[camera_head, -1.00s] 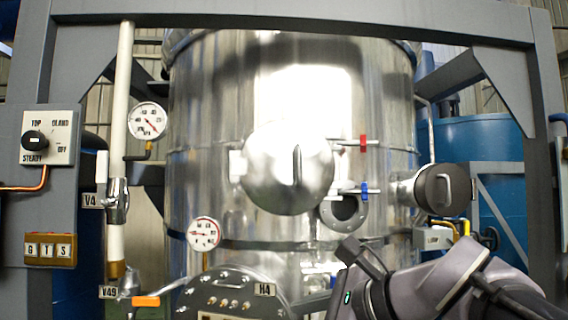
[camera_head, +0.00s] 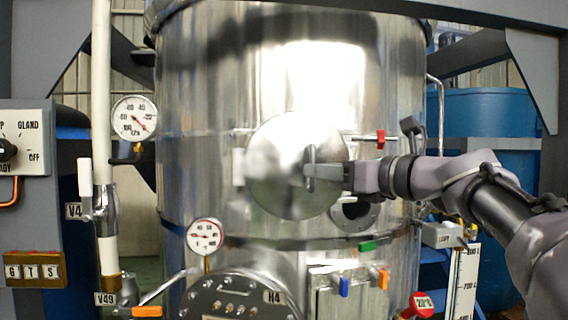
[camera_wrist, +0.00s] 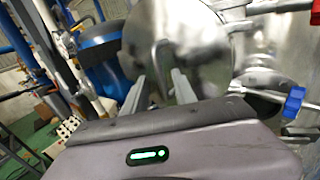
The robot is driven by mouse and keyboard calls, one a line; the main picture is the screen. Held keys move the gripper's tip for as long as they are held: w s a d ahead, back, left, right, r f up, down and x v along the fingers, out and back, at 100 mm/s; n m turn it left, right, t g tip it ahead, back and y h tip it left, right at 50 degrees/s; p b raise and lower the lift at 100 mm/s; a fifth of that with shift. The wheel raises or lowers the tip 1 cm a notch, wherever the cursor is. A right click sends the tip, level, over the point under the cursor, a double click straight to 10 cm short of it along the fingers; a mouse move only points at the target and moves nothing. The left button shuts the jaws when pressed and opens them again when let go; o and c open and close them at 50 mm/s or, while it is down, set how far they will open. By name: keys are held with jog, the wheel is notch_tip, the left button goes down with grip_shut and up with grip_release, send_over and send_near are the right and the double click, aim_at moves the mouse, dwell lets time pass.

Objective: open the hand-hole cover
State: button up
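The hand-hole cover (camera_head: 272,180) is a round, shiny steel disc on the front of the tank, with a hinge-like block at its left edge. It looks flat against the tank. Its upright bar handle (camera_head: 311,156) is on the right part of the disc. My gripper (camera_head: 318,171) reaches in from the right, with its fingertips at the handle. In the wrist view, the fingers of my gripper (camera_wrist: 159,82) are apart, and the handle (camera_wrist: 157,58) shows between and just beyond them. The cover (camera_wrist: 200,45) fills the top middle there. I cannot tell whether the fingers touch the handle.
A red-handled valve (camera_head: 380,139) and a round open port (camera_head: 354,212) are close to my gripper. A blue valve knob (camera_wrist: 294,101) shows at right in the wrist view. The lower round hatch H4 (camera_head: 215,291), gauges and a white pipe (camera_head: 102,90) stand lower and left.

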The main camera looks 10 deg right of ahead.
jog(key=shift+x, duration=1)
jog(key=shift+s+d, duration=0.15)
grip_shut()
dwell(0.5)
